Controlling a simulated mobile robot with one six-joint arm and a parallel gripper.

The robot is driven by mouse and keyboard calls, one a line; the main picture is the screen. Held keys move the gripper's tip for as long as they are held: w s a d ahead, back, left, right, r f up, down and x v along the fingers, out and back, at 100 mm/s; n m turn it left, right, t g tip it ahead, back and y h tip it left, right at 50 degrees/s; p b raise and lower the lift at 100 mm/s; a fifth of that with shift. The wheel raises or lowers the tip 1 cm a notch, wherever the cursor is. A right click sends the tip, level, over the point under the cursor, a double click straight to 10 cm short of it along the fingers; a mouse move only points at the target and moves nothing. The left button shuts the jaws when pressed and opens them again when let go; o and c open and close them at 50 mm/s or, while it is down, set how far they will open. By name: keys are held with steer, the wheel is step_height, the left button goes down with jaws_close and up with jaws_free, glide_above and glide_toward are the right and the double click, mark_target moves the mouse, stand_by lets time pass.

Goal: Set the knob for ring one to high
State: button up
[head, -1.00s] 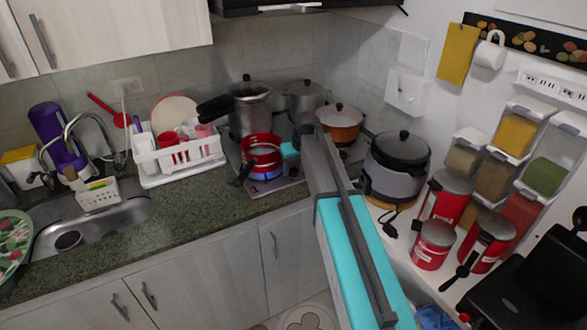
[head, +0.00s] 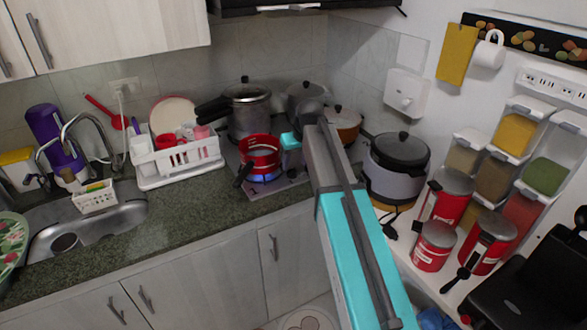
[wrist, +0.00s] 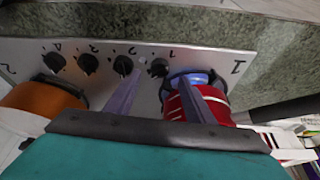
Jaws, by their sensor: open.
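In the wrist view, the stove's metal panel (wrist: 205,58) carries a row of black knobs. The knob beside the small "1" (wrist: 159,68) is at the right end of the row; its pointer setting is too small to read. A large "1" (wrist: 238,68) marks the panel's right end. My gripper (wrist: 158,80) is open, and this knob appears between its fingertips; I cannot tell how far apart they are in depth. A red pot (wrist: 205,106) sits over a blue flame at this end. In the head view, my gripper (head: 297,136) is above the stove.
An orange pot (wrist: 42,96) is at the panel's other end. In the head view, a pressure cooker (head: 248,112) stands behind the red pot (head: 261,153). A white dish rack (head: 180,160) is to the left and a rice cooker (head: 394,165) to the right.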

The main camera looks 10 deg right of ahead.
steer(key=b+v, duration=0.1)
steer(key=v, duration=0.7)
steer(key=shift+s+r+b, duration=0.2)
steer(key=shift+r+b, duration=0.1)
